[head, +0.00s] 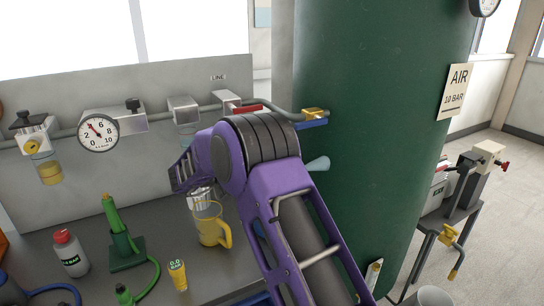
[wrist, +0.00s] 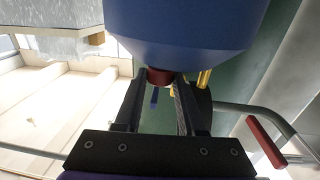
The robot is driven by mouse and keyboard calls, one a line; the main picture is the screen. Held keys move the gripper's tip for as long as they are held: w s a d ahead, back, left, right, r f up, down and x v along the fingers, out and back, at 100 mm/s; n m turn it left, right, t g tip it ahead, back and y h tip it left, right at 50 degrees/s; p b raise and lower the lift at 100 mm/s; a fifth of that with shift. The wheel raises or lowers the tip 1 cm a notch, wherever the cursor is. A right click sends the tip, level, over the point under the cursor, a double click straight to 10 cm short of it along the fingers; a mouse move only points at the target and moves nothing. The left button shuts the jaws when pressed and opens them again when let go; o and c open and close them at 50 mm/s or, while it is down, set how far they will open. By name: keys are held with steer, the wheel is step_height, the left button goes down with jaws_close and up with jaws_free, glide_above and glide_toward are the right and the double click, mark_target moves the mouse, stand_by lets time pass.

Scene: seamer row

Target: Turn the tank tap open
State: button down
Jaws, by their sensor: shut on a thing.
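The green tank (head: 375,80) stands right of centre in the head view. Its tap has a brass body (head: 314,113) and a blue lever (head: 313,124); a brass part (wrist: 203,78) and a small blue part (wrist: 154,98), likely the same tap, show in the wrist view. My gripper (wrist: 160,88) is shut on a large blue round-bodied thing (wrist: 185,28), at or near its dark red neck (wrist: 160,76). The thing fills the top of the wrist view. My purple arm hides the gripper in the head view. A pale cone (head: 318,163) pokes out beside the arm; its owner is unclear.
A grey pipe runs to the tap past a red-handled valve (head: 247,108). A gauge (head: 98,132) sits on the line. A yellow jug (head: 210,224), red-capped bottle (head: 70,252), green tool (head: 115,235) and yellow cylinder (head: 177,275) crowd the bench. Floor shows at right.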

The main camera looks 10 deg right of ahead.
steer(key=shift+d+r, duration=0.1)
stand_by(0.4)
steer(key=c, duration=0.5)
jaws_free()
